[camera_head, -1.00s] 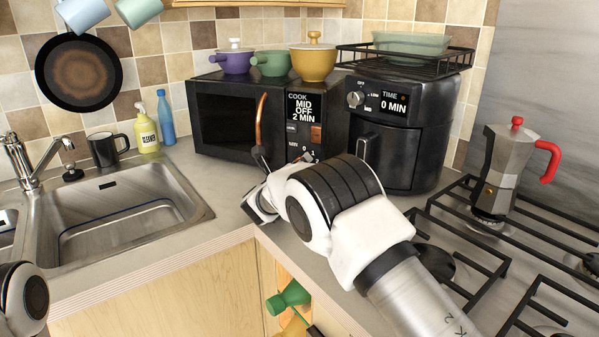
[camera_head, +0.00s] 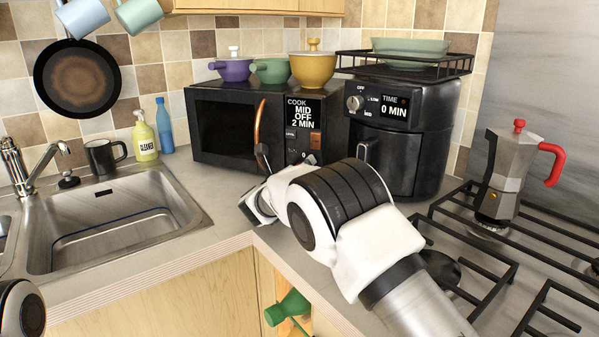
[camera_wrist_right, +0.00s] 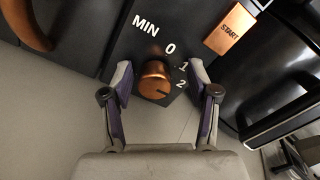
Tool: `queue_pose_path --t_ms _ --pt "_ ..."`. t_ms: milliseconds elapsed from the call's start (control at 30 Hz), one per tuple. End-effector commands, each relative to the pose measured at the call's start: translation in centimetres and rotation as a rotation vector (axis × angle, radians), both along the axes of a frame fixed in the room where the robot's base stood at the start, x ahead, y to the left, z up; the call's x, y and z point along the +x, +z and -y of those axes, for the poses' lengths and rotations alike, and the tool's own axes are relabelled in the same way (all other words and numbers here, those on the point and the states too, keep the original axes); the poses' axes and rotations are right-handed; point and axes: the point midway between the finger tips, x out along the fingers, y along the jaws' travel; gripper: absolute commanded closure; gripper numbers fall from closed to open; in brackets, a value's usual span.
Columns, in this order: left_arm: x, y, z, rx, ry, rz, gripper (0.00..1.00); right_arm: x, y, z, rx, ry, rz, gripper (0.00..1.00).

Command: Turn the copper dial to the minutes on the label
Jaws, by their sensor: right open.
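The copper dial (camera_wrist_right: 154,79) is on the black panel of the microwave (camera_head: 222,120), with MIN, 0, 1 and 2 printed around it. A dark mark on the dial's face seems to point to its lower right, near the 2. My right gripper (camera_wrist_right: 160,78) is open, with one finger on each side of the dial; I cannot tell whether they touch it. In the head view my right arm hides the dial. The label (camera_head: 302,114) on the microwave reads COOK, MID, OFF, 2 MIN. My left gripper is out of view.
A copper START button (camera_wrist_right: 230,28) sits right of the dial, and a copper door handle (camera_head: 258,122) is to its left. The air fryer (camera_head: 402,130) stands right of the microwave, its display at 0 MIN. Pots stand on top. The stove (camera_head: 500,255) with a moka pot is at right.

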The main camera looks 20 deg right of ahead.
Motion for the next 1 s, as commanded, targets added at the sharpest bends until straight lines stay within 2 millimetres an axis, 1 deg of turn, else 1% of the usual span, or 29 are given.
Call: queue_pose_path --t_ms 33,200,333,467,767,867,967,1000 --pt "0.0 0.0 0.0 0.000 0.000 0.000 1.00 0.0 1.2 0.0 0.001 0.000 0.005 0.40" --pt "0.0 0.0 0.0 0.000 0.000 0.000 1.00 0.0 5.3 0.1 0.002 0.000 0.006 0.40" --pt "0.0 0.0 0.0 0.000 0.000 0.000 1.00 0.0 7.7 0.1 0.002 -0.001 0.004 0.40" --pt "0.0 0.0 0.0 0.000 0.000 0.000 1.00 0.1 8.7 0.1 0.002 0.000 0.001 0.40" --pt "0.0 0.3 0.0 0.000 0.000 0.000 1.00 0.1 9.1 0.1 0.001 0.000 0.001 0.40" --pt "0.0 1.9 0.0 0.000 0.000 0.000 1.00 0.0 10.7 0.1 0.001 -0.001 0.002 0.40" --pt "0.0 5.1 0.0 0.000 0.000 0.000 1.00 0.1 13.9 0.1 0.001 0.000 0.002 0.40" --pt "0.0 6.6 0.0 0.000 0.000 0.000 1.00 0.1 15.5 0.1 0.001 0.000 0.002 0.40"
